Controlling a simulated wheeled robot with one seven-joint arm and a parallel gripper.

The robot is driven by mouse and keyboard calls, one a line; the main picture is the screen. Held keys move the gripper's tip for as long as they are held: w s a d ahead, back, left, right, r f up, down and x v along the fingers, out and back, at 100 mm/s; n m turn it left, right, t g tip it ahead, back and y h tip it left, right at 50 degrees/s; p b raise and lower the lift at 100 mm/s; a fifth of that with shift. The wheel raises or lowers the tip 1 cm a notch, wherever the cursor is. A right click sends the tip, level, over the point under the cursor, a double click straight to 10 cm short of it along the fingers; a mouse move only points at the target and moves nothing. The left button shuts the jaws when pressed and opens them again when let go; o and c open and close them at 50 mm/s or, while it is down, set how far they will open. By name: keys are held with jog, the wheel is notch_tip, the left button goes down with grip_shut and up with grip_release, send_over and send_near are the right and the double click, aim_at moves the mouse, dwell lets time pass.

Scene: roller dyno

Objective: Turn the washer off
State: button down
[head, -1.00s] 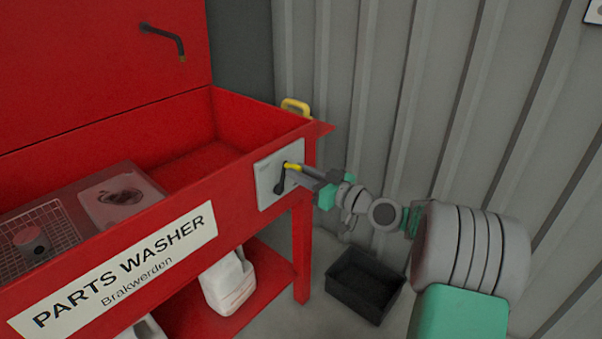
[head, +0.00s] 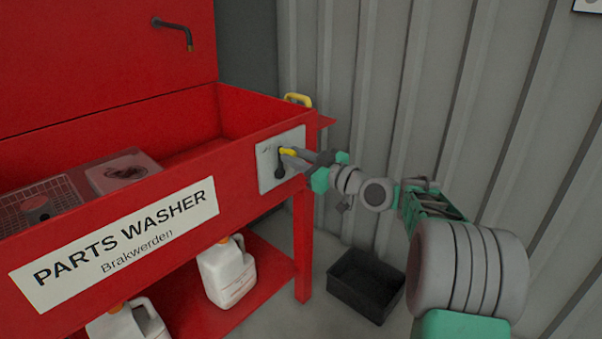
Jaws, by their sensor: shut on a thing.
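The red parts washer (head: 250,138) fills the left of the head view, with a grey switch panel (head: 267,179) at the right end of its front. A dark lever switch with a yellow grip (head: 287,151) sits on the panel. The dark lower part of the lever points down and its yellow grip sticks out toward my gripper. My gripper (head: 295,154) is at the panel and is shut on the yellow grip. The fingertips are small in the view and partly hide the grip.
A yellow handle (head: 298,100) is on the washer's top right edge. White jugs (head: 226,271) stand on the lower shelf. A black crate (head: 366,284) is on the floor under my arm. A corrugated grey wall (head: 400,80) rises behind.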

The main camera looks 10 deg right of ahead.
jog(key=shift+f, duration=0.1)
jog(key=c, duration=1.2)
grip_release()
jog(key=p+v, duration=0.1)
jog(key=v, duration=0.7)
jog(key=shift+w, duration=0.1)
